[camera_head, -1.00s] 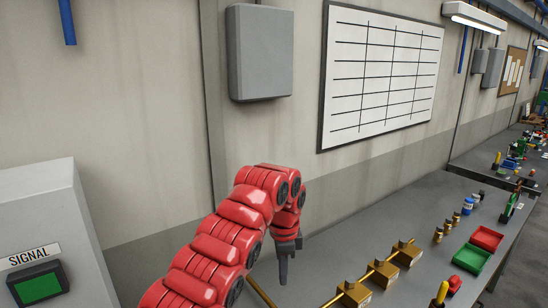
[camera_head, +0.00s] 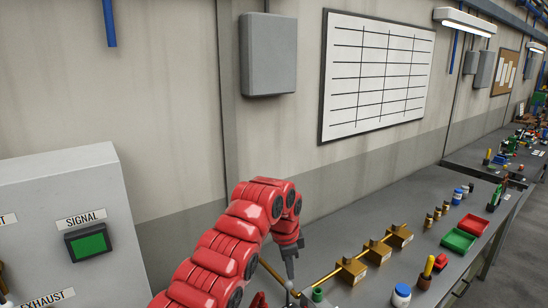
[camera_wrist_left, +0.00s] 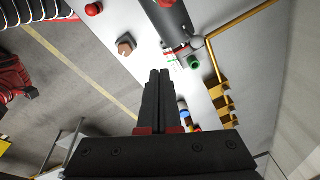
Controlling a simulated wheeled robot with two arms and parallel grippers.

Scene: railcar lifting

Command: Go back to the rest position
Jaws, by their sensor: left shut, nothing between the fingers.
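My left gripper (camera_head: 291,277) hangs at the end of the red arm in the head view, in front of the grey workbench (camera_head: 347,212). In the left wrist view its two dark fingers (camera_wrist_left: 158,75) are pressed together with nothing between them. The fingers point toward a grey cylinder and a white panel, apart from them as far as I can tell. My right gripper does not show clearly in the head view; a dark tip beside red parts at the left of the wrist view may belong to my other arm.
A control cabinet (camera_head: 70,180) with a green SIGNAL button (camera_head: 88,242) stands at left. Brass blocks on a pipe (camera_head: 352,270), a green tray (camera_head: 458,241), a red tray (camera_head: 473,224) and small bottles occupy the bench. The wall holds a grey box (camera_head: 268,55) and a whiteboard (camera_head: 375,75).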

